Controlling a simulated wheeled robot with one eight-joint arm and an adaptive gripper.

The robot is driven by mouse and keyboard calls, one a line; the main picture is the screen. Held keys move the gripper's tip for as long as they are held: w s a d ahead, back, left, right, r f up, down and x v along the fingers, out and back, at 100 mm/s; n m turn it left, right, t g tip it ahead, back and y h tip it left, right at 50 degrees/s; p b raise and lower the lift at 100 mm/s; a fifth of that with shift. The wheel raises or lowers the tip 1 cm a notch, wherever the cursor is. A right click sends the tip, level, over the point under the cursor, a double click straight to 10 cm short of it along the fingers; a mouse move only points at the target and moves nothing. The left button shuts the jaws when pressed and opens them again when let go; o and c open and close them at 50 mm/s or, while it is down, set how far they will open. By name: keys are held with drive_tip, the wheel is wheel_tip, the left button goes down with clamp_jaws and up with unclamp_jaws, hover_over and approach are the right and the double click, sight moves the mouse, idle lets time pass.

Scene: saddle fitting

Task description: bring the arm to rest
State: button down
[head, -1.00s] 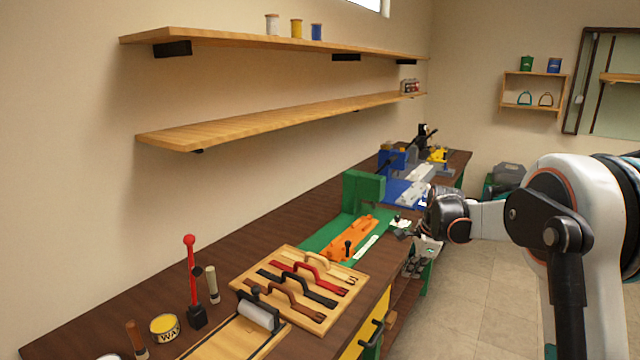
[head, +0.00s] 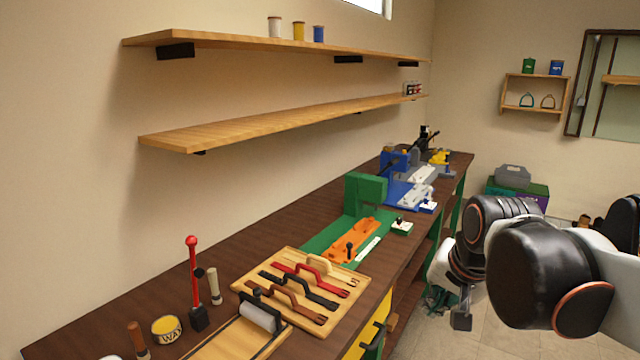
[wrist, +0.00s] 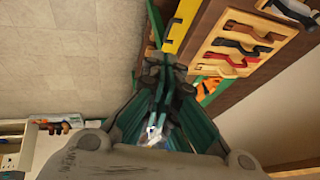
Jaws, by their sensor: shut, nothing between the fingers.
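My gripper (wrist: 165,72) shows in the wrist view with its fingers together and nothing held between them. It is in the air beside the front of the workbench (head: 110,312), over the floor side. In the head view my arm is folded at the right, in front of the bench, and its dark joints hide most of the gripper. The gripper touches nothing that I can make out.
On the bench are a wooden board (head: 335,312) with several straps, a green fixture (head: 366,190) with an orange piece (head: 350,240), and a blue fixture (head: 398,190). Two long shelves (head: 290,118) run above.

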drive_tip(key=s+f+n, duration=0.2)
drive_tip(key=s+n, duration=0.1)
drive_tip(key=s, duration=0.3)
drive_tip(key=s+a+f+n+t, duration=0.1)
drive_tip(key=s+f+n, duration=0.1)
drive_tip(key=s, duration=0.5)
drive_tip(key=shift+f+n, duration=0.35)
drive_tip(key=shift+n, duration=0.45)
drive_tip(key=shift+s, duration=0.1)
